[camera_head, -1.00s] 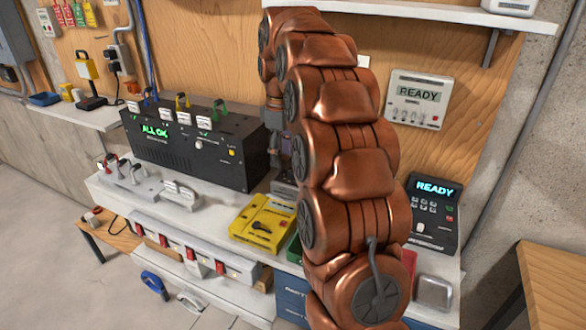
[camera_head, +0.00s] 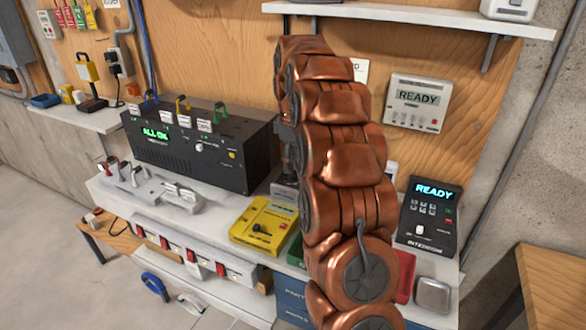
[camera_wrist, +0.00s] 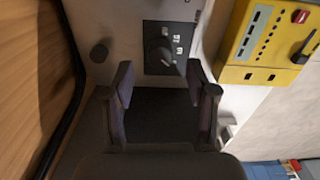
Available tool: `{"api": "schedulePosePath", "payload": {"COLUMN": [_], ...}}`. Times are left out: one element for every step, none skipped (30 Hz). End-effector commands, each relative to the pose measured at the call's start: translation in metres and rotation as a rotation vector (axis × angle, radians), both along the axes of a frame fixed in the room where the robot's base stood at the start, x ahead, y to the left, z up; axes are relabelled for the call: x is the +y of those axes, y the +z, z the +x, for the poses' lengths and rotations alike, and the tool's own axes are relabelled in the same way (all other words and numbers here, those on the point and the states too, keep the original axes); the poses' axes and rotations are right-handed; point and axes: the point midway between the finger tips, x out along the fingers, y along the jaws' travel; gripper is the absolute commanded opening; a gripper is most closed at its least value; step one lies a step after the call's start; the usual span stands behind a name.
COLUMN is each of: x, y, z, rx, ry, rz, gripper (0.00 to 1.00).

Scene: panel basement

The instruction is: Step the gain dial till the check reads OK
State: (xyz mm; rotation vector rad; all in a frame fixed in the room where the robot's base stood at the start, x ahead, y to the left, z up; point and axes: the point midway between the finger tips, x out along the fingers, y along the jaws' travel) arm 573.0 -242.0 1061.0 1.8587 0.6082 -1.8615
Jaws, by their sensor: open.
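In the wrist view, a dark round dial (camera_wrist: 158,57) with a pointer-like ridge sits on a dark square plate with small white marks, set in a pale panel. The marks are too small to read, so I cannot tell whether this is the gain dial. My gripper (camera_wrist: 163,82) is open, its fingers apart on either side below the dial, with nothing between them. I see no contact with the dial. In the head view my arm hides the gripper and most of this panel. A black unit (camera_head: 190,168) at left reads ALL OK in green.
A yellow device (camera_head: 264,222) lies on the bench left of my arm; it also shows in the wrist view (camera_wrist: 262,45). A wall unit (camera_head: 417,102) and a dark console (camera_head: 430,212) at right both read READY. A switch strip (camera_head: 195,256) runs along the bench front.

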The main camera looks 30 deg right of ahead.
Motion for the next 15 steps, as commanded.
{"api": "schedulePosePath", "payload": {"x": [0.0,0.0,0.0,0.0,0.0,0.0,0.0,0.0,0.0,0.0,0.0,0.0,0.0,0.0,0.0], "y": [-0.004,-0.006,-0.011,-0.014,-0.017,-0.021,-0.024,-0.026,-0.028,-0.03,-0.031,-0.032,-0.033,-0.034,-0.035], "z": [-0.001,0.0,0.0,-0.001,-0.001,-0.001,-0.001,-0.001,0.0,0.0,0.0,0.0,0.0,0.0,0.0], "rx": [0.001,0.0,0.0,0.001,0.003,0.003,0.003,0.002,0.0,-0.001,-0.002,-0.002,-0.002,-0.002,-0.002], "ry": [0.0,0.0,0.0,0.0,0.0,0.0,0.0,0.0,0.0,-0.001,-0.001,-0.001,-0.001,-0.001,-0.001], "rz": [0.0,0.0,0.0,0.0,0.0,0.001,0.001,0.001,0.0,-0.001,-0.001,-0.001,-0.001,-0.001,-0.001], "gripper": [0.57,0.57,0.57,0.57,0.57,0.57,0.57,0.57,0.57,0.57,0.57,0.57,0.57,0.57,0.57]}}
